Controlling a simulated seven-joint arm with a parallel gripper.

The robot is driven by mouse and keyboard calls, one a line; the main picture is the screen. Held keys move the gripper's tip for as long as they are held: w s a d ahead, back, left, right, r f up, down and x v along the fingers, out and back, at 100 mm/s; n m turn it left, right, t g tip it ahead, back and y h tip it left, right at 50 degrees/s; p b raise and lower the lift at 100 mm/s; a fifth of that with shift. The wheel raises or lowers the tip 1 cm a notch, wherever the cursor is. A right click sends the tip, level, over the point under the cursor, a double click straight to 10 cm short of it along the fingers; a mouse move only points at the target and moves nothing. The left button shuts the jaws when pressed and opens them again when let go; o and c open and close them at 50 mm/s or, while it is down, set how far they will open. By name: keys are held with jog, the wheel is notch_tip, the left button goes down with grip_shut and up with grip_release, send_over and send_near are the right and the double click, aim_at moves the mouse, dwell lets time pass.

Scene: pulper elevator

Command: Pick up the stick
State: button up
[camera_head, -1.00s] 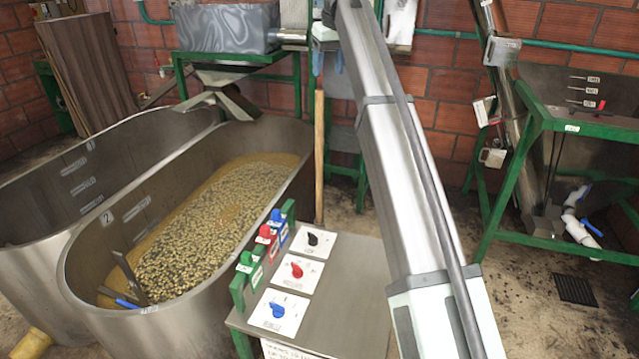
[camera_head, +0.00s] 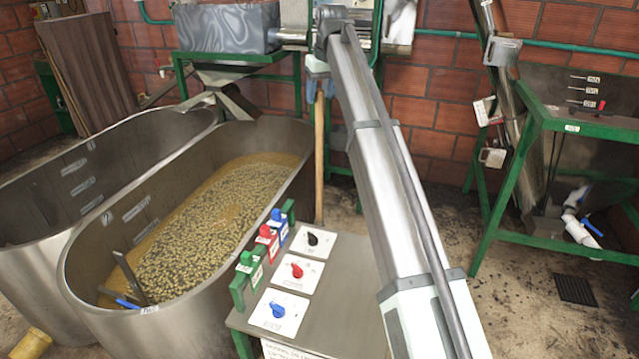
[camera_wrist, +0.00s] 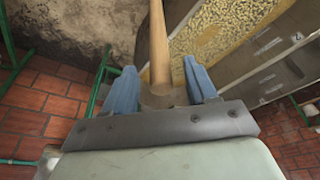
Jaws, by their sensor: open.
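The stick (camera_head: 319,150) is a long light-wood pole standing upright beside the right end of the front tank. In the wrist view the stick (camera_wrist: 159,45) runs from the top edge down between the two blue fingers of my gripper (camera_wrist: 164,88). The fingers are apart, with a gap visible on both sides of the stick. In the head view my gripper (camera_head: 319,90) is at the stick's upper end, and the arm partly hides the area behind it. The stick's lower end is near the floor by the tank.
The steel tank (camera_head: 85,262) with beans in water stands to the left. A control table (camera_head: 352,300) with coloured knobs is in front. A green-framed stand (camera_head: 487,230) is at the right. Bare floor (camera_head: 520,305) lies between the table and that stand.

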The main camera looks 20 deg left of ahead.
aim_at(319, 104)
jog(key=x, duration=0.4)
jog(key=shift+w+a+f, duration=0.15)
grip_shut()
dwell(0.4)
